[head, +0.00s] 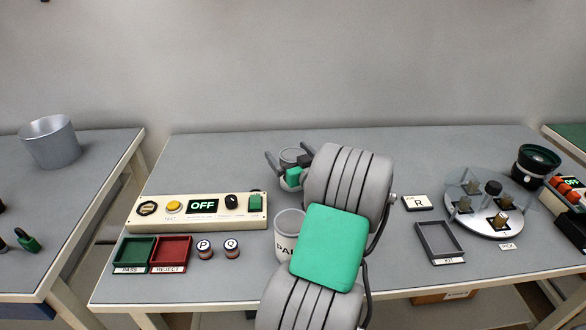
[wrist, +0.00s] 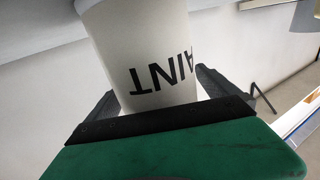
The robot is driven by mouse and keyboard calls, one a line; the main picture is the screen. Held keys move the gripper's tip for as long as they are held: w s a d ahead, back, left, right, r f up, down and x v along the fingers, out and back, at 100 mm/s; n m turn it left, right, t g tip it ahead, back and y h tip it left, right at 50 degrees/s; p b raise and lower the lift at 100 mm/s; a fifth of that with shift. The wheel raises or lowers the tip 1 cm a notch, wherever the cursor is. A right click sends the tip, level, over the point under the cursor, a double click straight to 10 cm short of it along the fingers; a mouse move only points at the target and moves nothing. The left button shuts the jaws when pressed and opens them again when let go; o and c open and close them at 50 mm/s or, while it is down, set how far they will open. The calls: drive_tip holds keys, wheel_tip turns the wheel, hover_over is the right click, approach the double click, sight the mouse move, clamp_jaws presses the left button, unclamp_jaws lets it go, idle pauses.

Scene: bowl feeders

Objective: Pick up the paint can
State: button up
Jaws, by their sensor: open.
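In the wrist view the can (wrist: 140,45) fills the upper middle, with the letters "AINT" showing upside down.
A white container (head: 286,228) with a label starting "PA" stands nearer, partly behind my arm. A control panel (head: 190,224), green tray (head: 133,268) and red tray (head: 171,268) lie left. A turntable (head: 468,218) and empty frame (head: 424,243) are right.

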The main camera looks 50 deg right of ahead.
drive_tip(key=c, duration=2)
drive_tip(key=shift+r, duration=0.15)
drive_tip(key=shift+c, duration=0.5)
